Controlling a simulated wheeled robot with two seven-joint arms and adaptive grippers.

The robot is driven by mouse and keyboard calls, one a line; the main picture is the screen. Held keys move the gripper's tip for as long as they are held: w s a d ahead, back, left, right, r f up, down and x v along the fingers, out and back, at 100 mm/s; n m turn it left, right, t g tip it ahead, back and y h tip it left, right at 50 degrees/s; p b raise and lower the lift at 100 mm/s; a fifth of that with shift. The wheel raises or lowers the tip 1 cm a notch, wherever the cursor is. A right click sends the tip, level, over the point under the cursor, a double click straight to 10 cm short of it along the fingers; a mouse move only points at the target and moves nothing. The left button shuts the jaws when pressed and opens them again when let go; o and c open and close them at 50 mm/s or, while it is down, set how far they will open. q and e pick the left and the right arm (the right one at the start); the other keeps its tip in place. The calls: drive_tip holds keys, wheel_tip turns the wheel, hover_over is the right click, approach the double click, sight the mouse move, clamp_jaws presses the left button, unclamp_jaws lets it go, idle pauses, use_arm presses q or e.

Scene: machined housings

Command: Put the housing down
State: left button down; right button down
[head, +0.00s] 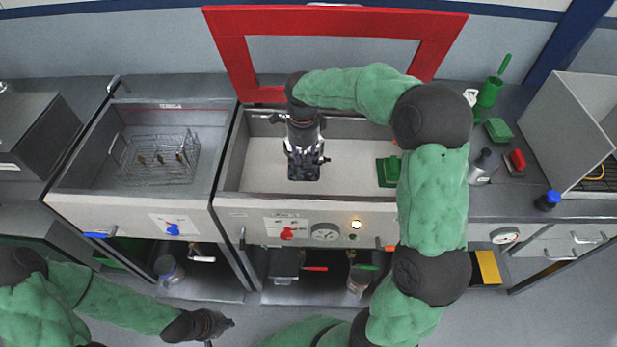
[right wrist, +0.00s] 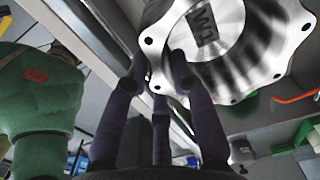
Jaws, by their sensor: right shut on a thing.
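The housing (right wrist: 252,45) is a bright silver machined part with a scalloped, bolt-holed flange and a dark marked label. It fills the upper right of the right wrist view. My right gripper (right wrist: 160,72) is shut on it, with the fingers at its near edge. In the head view my right gripper (head: 303,160) hangs over the white-floored basin (head: 258,165); the housing cannot be made out clearly there, nor whether it touches the floor. My left gripper (head: 222,322) is low at the left, away from the benches; its jaws are too small to read.
A wire basket (head: 160,158) sits in the left basin. A green block (head: 388,172) lies at the right of the white-floored basin. A red frame (head: 240,60) stands behind it. A grey bottle (head: 484,167) and a red item (head: 517,160) stand on the right counter.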

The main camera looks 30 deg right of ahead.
sight(304, 178)
drive_tip(key=shift+f, duration=0.5)
drive_tip(key=shift+f+b, duration=1.4)
drive_tip(key=shift+f, duration=3.5)
drive_tip(key=c, duration=1)
unclamp_jaws()
drive_tip(key=shift+s+f, duration=0.1)
drive_tip(key=shift+c, duration=0.2)
wheel_tip(304, 178, up, 12)
drive_tip(key=p, duration=0.3)
